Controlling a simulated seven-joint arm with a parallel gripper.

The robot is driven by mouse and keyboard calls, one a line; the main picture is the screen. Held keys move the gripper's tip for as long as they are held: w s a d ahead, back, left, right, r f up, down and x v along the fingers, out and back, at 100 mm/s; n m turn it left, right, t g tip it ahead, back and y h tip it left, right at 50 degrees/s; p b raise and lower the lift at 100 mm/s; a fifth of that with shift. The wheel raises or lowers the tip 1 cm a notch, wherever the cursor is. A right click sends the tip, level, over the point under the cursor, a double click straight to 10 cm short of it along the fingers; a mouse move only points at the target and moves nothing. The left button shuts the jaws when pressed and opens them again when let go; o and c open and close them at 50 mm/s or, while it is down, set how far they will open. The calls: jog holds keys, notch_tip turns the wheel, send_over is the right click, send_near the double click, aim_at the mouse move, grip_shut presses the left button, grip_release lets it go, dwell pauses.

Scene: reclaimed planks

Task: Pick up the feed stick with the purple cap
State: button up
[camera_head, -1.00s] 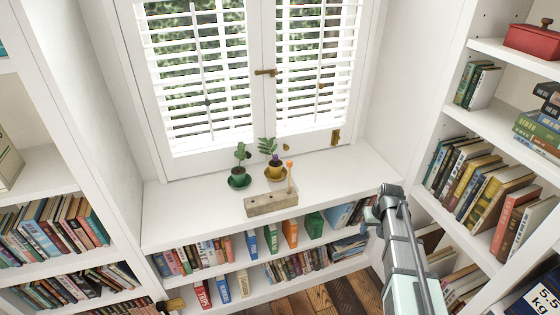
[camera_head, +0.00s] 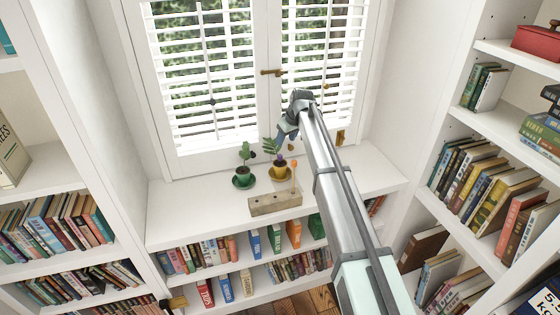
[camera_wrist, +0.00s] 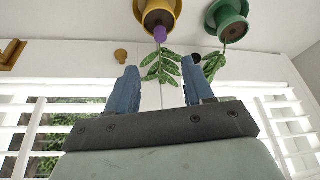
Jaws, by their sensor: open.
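The purple cap (camera_head: 278,161) of the feed stick shows just above the rim of the yellow pot (camera_head: 279,173), beside the leafy plant; the stick's shaft is hard to make out. In the wrist view the purple cap (camera_wrist: 160,34) is at top centre, against the yellow pot (camera_wrist: 158,14), beyond my fingertips. My gripper (camera_wrist: 160,66) is open, with two blue fingers apart and nothing between them. In the head view my gripper (camera_head: 285,133) is in front of the window, above and slightly right of the yellow pot.
A green pot (camera_head: 243,181) with a plant stands left of the yellow pot. In front is a pale block (camera_head: 275,205) with an orange-capped stick (camera_head: 294,178). The window shutters (camera_head: 322,60) are close behind. The sill is clear at left (camera_head: 180,205).

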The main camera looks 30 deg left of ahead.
aim_at(280, 155)
jog(key=x, duration=0.6)
jog(key=shift+w+a+f, duration=0.1)
jog(key=shift+f, duration=0.3)
jog(key=shift+s+x, duration=0.15)
jog(key=shift+x, duration=1.25)
jog(key=shift+s+x, duration=0.15)
jog(key=shift+x, duration=1.25)
jog(key=shift+f, duration=0.15)
jog(key=shift+c, duration=0.4)
grip_shut()
